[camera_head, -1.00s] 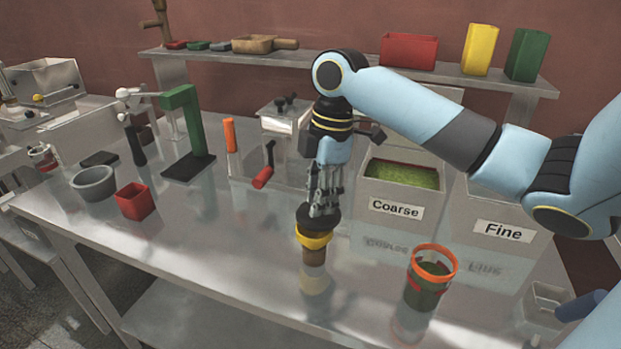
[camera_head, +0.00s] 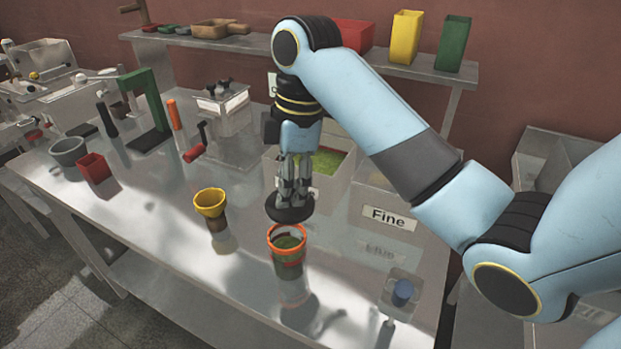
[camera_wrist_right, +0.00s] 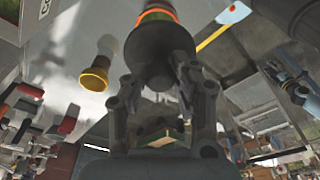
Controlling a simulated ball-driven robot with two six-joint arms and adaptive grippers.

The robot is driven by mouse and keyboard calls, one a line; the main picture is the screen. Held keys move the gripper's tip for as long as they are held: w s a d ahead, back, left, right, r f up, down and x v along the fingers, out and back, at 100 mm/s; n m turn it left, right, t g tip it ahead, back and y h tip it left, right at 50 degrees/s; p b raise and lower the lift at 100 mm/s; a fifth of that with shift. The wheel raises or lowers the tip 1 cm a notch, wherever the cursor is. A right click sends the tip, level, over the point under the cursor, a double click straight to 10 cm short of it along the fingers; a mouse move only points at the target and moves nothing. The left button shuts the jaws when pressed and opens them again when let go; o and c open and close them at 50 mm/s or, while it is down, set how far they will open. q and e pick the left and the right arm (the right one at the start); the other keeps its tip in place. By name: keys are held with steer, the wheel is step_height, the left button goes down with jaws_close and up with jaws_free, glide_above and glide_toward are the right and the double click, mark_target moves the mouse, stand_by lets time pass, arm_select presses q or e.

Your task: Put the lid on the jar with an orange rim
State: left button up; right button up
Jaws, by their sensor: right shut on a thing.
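My right gripper (camera_head: 292,192) is shut on a dark round lid (camera_head: 290,212) and points down. The lid hangs just above and behind the rim of the jar with an orange rim (camera_head: 287,257) in the head view, apart from it as far as I can tell. The jar stands upright on the table, its top open, with green contents inside. In the right wrist view the lid (camera_wrist_right: 154,62) sits between the fingers, and the jar's orange rim (camera_wrist_right: 155,17) shows beyond it. My left gripper is in neither view.
A yellow-rimmed funnel-like vessel (camera_head: 211,205) stands left of the jar. Bins marked Coarse and Fine (camera_head: 388,217) stand behind. A small clear holder with a blue knob (camera_head: 402,292) is at the right. The metal table (camera_head: 140,225) is clear at front left.

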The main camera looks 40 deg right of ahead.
mark_target(285, 214)
steer(key=shift+w+a+r, duration=0.15)
steer(key=shift+a+r, duration=0.1)
steer(key=shift+w+a+f, duration=0.1)
steer(key=shift+w+a, duration=0.1)
steer(key=shift+w, duration=0.15)
steer(key=shift+s+d, duration=0.1)
steer(key=shift+s, duration=0.15)
steer(key=shift+f, duration=0.45)
steer(key=shift+f+b, duration=0.75)
steer(key=shift+f, duration=1.1)
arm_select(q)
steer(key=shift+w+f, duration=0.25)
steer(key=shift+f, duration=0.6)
arm_select(e)
steer(key=shift+f, duration=1.05)
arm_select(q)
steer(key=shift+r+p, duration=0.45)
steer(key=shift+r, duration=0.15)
